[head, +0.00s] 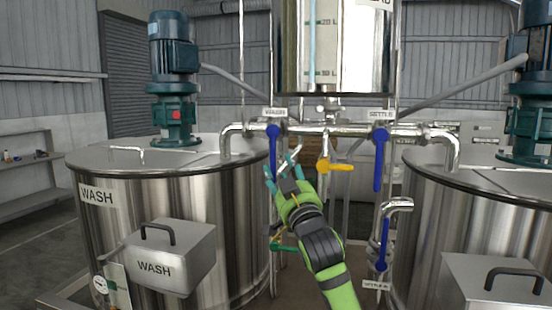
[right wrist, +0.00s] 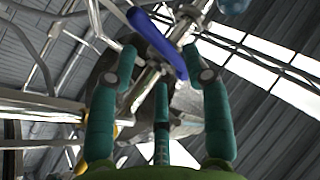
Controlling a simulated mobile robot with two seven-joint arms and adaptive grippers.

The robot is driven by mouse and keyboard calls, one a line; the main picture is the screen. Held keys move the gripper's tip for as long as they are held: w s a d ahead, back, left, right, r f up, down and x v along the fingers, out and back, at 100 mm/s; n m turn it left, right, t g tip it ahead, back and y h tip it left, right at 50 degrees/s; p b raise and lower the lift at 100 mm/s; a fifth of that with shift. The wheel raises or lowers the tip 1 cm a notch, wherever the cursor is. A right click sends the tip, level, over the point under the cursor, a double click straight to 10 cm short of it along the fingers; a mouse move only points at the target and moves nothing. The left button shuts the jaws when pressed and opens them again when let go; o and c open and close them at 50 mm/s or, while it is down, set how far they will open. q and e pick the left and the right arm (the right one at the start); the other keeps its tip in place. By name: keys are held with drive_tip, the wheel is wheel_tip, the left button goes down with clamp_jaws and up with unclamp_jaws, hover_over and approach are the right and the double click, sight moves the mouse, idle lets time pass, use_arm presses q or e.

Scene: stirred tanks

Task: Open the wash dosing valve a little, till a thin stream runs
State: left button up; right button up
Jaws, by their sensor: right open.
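The wash dosing valve has a blue lever (head: 273,146) under a small WASH label (head: 275,113), on the horizontal steel pipe left of centre. The lever hangs down across the pipe, its lower part partly hidden by my fingers. My right gripper (head: 281,166) is open at the lever's lower part, its fingers pointing up. In the right wrist view the blue lever (right wrist: 155,42) runs slantwise across the gap between the open fingertips (right wrist: 160,60). I cannot tell whether a finger touches it. No stream is visible at the pipe. My left gripper is not in view.
A second blue lever (head: 380,160) hangs under the SETTLE label (head: 381,115). A yellow lever (head: 341,167) sits close right of my gripper, a green handle (head: 286,248) below. The WASH tank (head: 235,200) stands left, another tank (head: 425,200) right. A graduated vessel (head: 345,75) is above.

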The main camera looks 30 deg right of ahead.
sight(275, 161)
drive_tip(key=p+x, duration=0.2)
drive_tip(key=x, duration=0.2)
drive_tip(key=shift+w, duration=0.45)
clamp_jaws()
